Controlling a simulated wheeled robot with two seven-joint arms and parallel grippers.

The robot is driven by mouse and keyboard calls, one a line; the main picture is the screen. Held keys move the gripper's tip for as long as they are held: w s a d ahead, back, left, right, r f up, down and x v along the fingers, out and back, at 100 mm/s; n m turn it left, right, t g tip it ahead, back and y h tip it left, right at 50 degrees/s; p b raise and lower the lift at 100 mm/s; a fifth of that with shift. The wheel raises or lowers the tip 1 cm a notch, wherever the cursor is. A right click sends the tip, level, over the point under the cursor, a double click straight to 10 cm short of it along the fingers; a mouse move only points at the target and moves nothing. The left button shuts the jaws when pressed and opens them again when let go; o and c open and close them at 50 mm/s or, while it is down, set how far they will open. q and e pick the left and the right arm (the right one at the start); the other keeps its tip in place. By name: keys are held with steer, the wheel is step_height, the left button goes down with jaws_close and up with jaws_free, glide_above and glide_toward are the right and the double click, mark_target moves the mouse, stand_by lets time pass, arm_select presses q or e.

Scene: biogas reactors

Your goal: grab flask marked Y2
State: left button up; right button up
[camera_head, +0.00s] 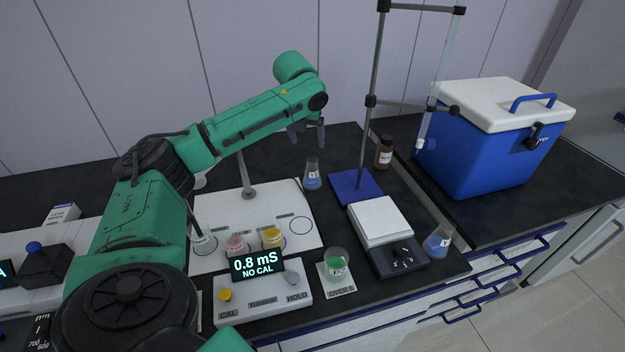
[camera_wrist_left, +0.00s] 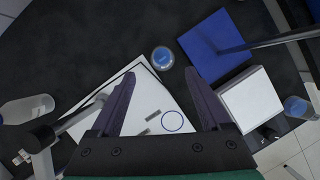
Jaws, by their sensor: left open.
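A small conical flask with blue liquid (camera_head: 312,176) stands upright on the black bench, just left of the blue stand base. Its label is too small to read surely. My left gripper (camera_head: 308,142) is open and empty above this flask, pointing down. In the left wrist view the flask (camera_wrist_left: 162,58) shows from above, just beyond and between the fingertips (camera_wrist_left: 161,76), apart from them. Another flask with blue liquid (camera_head: 438,241) stands right of the balance; its mark is not legible. My right gripper is not in view.
A stand with a blue base (camera_head: 347,187) and tall rod rises close right of the flask. A brown bottle (camera_head: 384,153), balance (camera_head: 380,220), white board (camera_head: 268,206) with beakers, conductivity meter (camera_head: 262,293), green-liquid beaker (camera_head: 336,262) and blue cooler (camera_head: 480,150) surround it.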

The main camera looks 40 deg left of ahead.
mark_target(313, 165)
arm_select(q)
steer(key=p+x, duration=0.2)
steer(key=x, duration=1.2)
steer(key=shift+d+f+p, duration=0.15)
steer(key=shift+f+p, duration=0.05)
steer(key=shift+p, duration=0.2)
steer(key=shift+w+f, duration=0.1)
steer(key=shift+f, duration=0.05)
jaws_close()
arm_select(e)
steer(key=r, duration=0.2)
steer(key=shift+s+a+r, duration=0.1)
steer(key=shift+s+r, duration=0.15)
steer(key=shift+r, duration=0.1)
